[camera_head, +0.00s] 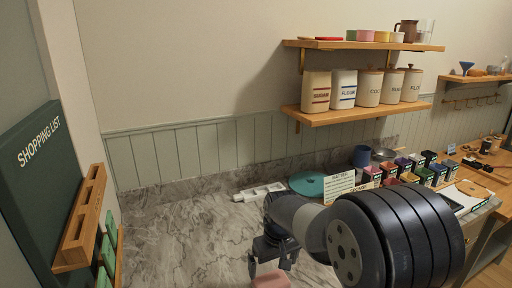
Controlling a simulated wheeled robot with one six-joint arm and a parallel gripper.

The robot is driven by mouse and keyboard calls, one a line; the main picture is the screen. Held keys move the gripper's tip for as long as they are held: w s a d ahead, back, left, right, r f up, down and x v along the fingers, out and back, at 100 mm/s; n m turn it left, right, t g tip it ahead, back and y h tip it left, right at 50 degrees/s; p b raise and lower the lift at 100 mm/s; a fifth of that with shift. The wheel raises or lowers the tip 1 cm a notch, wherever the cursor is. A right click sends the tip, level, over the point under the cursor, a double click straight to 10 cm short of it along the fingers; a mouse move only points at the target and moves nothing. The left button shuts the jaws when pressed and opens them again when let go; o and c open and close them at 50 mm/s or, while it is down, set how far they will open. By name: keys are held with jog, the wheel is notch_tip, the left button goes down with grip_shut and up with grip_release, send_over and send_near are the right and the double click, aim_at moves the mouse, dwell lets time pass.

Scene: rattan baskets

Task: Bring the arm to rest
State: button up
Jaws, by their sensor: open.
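My arm reaches in from the lower right, with its large dark joint close to the camera. My gripper (268,262) is at the lower middle, pointing down over the grey marble counter (180,235). It is open. A pink block-like thing (271,280) shows just below the gripper, cut off by the bottom edge. I cannot tell whether the gripper touches it.
Several small coloured boxes (437,173) stand at right. Shelves with canisters (343,90) hang above. A shopping-list board (38,165) stands left. The counter's left part is clear.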

aim_at(271, 280)
jog(key=f, duration=0.6)
jog(key=shift+w+a+f+p, duration=0.15)
jog(key=shift+w+f+p, duration=0.15)
jog(key=shift+f+p, duration=0.05)
jog(key=shift+w+r, duration=0.15)
jog(key=shift+r, duration=0.05)
jog(key=shift+r+b, duration=0.35)
jog(key=shift+r, duration=1)
